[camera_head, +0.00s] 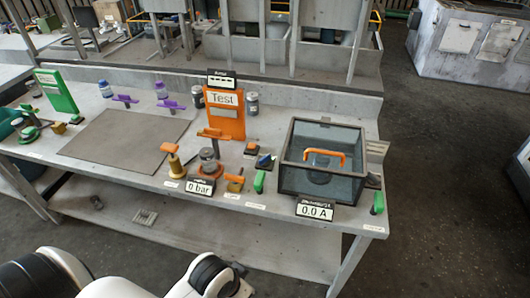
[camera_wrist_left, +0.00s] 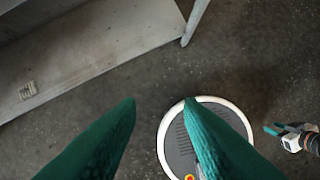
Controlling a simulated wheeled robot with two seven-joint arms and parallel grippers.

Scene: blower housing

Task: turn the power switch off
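A small blue-and-black rocker-like switch (camera_head: 265,161) sits on the workbench (camera_head: 120,190), left of the glass-topped box. Green handles stand at the bench's front edge, one left of the box (camera_head: 259,182) and one right of it (camera_head: 378,202). The labels are too small to read, so I cannot tell which is the power switch. My left gripper (camera_wrist_left: 159,103) is open and empty, pointing down over the floor, away from the bench top. A teal-tipped part, seemingly my right gripper (camera_wrist_left: 284,129), shows at the right of the left wrist view. Neither gripper shows in the head view.
The dark transparent box (camera_head: 325,160) with an orange handle inside stands at the bench's right. A "0.0 A" display (camera_head: 315,210) and a "0 bar" display (camera_head: 200,187) stand at the front. An orange "Test" panel (camera_head: 225,120) rises behind. A flat grey mat (camera_head: 125,140) lies left.

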